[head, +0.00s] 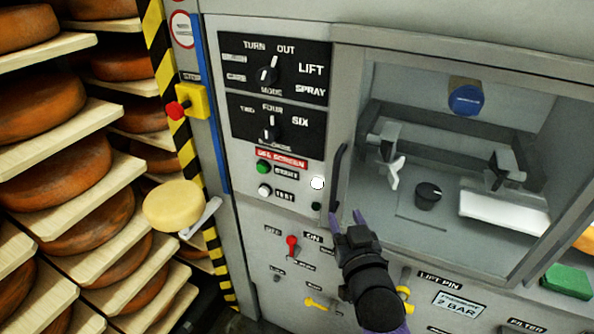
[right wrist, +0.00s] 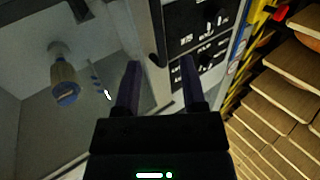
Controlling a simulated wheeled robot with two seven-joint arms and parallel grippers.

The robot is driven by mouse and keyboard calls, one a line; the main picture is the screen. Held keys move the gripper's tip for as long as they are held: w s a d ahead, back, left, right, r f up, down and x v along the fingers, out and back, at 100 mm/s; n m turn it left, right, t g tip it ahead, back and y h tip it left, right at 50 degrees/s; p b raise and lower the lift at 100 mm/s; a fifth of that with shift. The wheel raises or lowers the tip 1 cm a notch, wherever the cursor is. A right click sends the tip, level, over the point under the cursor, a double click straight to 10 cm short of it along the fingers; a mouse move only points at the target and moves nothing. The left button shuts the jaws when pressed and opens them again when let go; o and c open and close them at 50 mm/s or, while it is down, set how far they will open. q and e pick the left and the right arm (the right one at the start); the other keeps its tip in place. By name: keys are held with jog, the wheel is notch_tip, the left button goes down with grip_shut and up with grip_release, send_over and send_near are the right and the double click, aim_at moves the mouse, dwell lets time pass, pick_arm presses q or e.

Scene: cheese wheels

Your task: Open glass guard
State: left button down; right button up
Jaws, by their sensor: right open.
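The glass guard (head: 465,140) is a large framed pane on the right of the machine front in the head view. It looks closed over the chamber. Its black upright handle (head: 339,177) is on the guard's left edge. My right gripper (head: 347,217) is open and empty, with its purple fingers pointing up just below the handle's lower end. In the right wrist view the open fingers (right wrist: 160,64) point toward the dark handle (right wrist: 157,35), which lies between their lines. Whether a finger touches it I cannot tell. My left gripper is not in view.
Control panels with knobs (head: 268,75) and buttons (head: 263,167) are left of the handle. Small levers, including a red one (head: 291,241), sit below. A pale cheese wheel (head: 174,206) and racks of brown wheels (head: 40,110) stand left, past a striped post (head: 160,50).

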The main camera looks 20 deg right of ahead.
aim_at(335, 187)
jog(key=b+x, duration=0.1)
jog(key=x, duration=0.9)
jog(key=shift+s+d+r, duration=0.1)
jog(key=shift+d, duration=0.05)
jog(key=shift+c, duration=0.3)
grip_shut()
dwell(0.6)
